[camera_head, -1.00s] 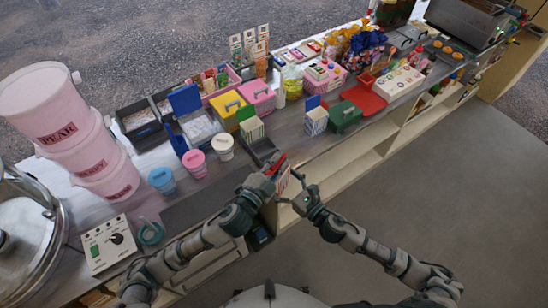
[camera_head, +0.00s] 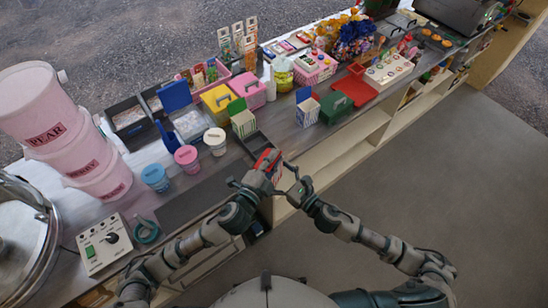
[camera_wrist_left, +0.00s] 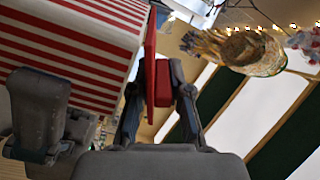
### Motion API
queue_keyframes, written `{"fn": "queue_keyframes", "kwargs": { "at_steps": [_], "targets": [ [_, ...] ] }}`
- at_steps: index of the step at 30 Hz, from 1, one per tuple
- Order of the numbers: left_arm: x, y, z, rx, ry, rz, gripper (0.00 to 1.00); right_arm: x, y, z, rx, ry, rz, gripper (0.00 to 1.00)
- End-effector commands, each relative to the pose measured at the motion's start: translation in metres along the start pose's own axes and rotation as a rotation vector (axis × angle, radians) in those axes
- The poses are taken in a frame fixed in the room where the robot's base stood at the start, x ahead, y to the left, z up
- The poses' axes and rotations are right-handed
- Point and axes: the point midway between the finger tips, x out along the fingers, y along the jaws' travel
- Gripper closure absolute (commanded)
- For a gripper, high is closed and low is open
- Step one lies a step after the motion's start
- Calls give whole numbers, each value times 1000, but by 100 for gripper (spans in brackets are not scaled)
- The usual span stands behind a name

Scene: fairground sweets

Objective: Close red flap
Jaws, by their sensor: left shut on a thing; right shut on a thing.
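The red-and-white striped carton (camera_wrist_left: 75,45) fills the upper left of the left wrist view. Its red flap (camera_wrist_left: 150,60) stands edge-on beside it. My left gripper (camera_wrist_left: 160,90) is shut on the red flap, whose end sits between the fingers. In the head view the carton's red part (camera_head: 266,157) shows just above my left gripper (camera_head: 262,172), at the counter's front edge. My right gripper (camera_head: 288,182) is shut on the striped carton from the lower right. It also shows beside the carton in the left wrist view (camera_wrist_left: 42,115). The grippers hide much of the carton.
A dark tray (camera_head: 254,145) lies just behind the carton. A green-striped carton (camera_head: 244,122) and a blue-striped carton (camera_head: 307,110) stand farther back. The floor to the right is clear.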

Motion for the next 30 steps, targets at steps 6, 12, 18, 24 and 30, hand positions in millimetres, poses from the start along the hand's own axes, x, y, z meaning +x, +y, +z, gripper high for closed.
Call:
{"fn": "queue_keyframes", "kwargs": {
  "at_steps": [6,12,18,24,30],
  "targets": [
    [0,-1,-2,-2,5,-2,60,0,0,-1,1,2,0,36],
    [0,0,0,-1,1,-1,60,0,0,0,1,0,0,36],
    [-9,0,1,-1,-1,1,60,0,0,0,0,-1,0,41],
    [-41,2,0,-2,1,3,60,0,-1,1,0,-1,-3,50],
    [-68,2,0,-3,4,3,60,0,-1,1,0,-1,-2,51]
  ]
}}
